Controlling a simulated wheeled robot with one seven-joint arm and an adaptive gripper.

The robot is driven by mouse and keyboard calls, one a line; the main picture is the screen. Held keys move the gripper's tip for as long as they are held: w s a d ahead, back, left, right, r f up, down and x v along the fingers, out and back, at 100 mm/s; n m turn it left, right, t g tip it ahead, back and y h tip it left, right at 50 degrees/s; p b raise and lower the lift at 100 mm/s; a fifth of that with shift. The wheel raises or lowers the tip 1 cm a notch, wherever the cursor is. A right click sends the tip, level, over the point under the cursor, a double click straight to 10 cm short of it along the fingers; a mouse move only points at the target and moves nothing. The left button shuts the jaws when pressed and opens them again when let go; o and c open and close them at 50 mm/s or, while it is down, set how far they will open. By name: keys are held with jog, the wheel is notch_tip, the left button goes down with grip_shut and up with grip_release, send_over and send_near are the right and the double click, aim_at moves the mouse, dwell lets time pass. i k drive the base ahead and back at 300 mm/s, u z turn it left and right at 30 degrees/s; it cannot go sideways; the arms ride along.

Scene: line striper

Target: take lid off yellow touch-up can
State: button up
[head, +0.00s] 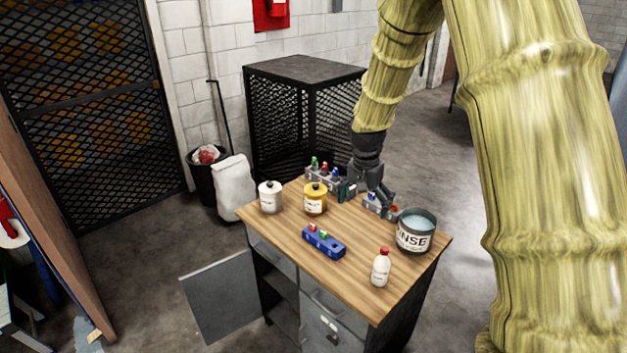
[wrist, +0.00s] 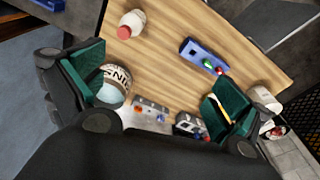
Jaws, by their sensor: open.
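The yellow touch-up can (head: 315,204) stands upright on the wooden bench, left of my gripper in the head view. Its lid (head: 315,189), yellow with a dark knob, is on top. My gripper (head: 368,195) is open over the back of the bench, apart from the can. In the wrist view my gripper (wrist: 155,95) has its green-padded fingers spread wide with nothing between them. There the yellow can is mostly hidden behind the right finger; only a yellow sliver (wrist: 214,110) shows.
A white can (head: 270,198) stands left of the yellow one. A blue holder (head: 323,242), white bottle (head: 381,268) and rinse tub (head: 414,235) are on the bench (head: 350,280). Grey holders with small bottles (head: 324,178) line the back edge. A cabinet door (head: 230,295) hangs open.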

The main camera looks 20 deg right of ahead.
aim_at(312, 189)
jog(key=i, duration=1.2)
